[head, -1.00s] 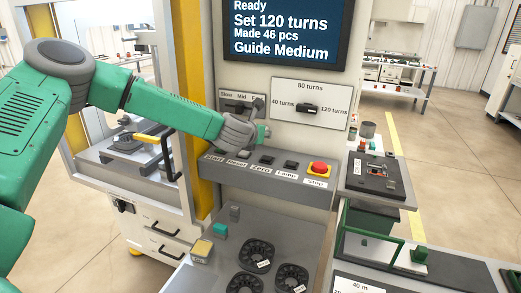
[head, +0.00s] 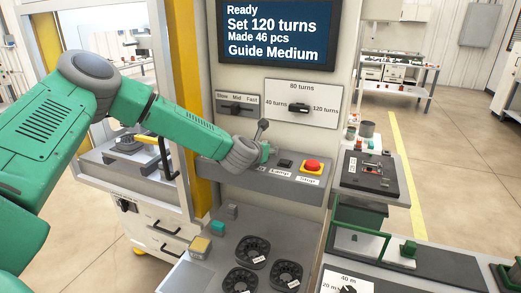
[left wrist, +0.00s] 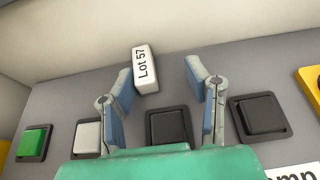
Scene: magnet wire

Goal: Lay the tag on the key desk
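The key desk (head: 224,173) is the grey ledge with push keys below the screen. It fills the left wrist view (left wrist: 60,95). The white tag (left wrist: 146,66) reading "Lot 57" lies on the desk near its back edge, in front of the pale wall. My left gripper (head: 266,148) is low over the middle of the desk. In the left wrist view its two fingers (left wrist: 160,78) are spread apart. The tag is by the left fingertip, with a gap to the right finger. I cannot make out the tag in the head view. My right gripper is out of view.
A green key (left wrist: 31,142), a white key (left wrist: 88,138) and black keys (left wrist: 258,115) line the desk. The red stop button (head: 312,166) is right of my gripper. The turns dial (head: 299,107) and speed slider (head: 236,107) are above. Black fans (head: 252,250) lie below.

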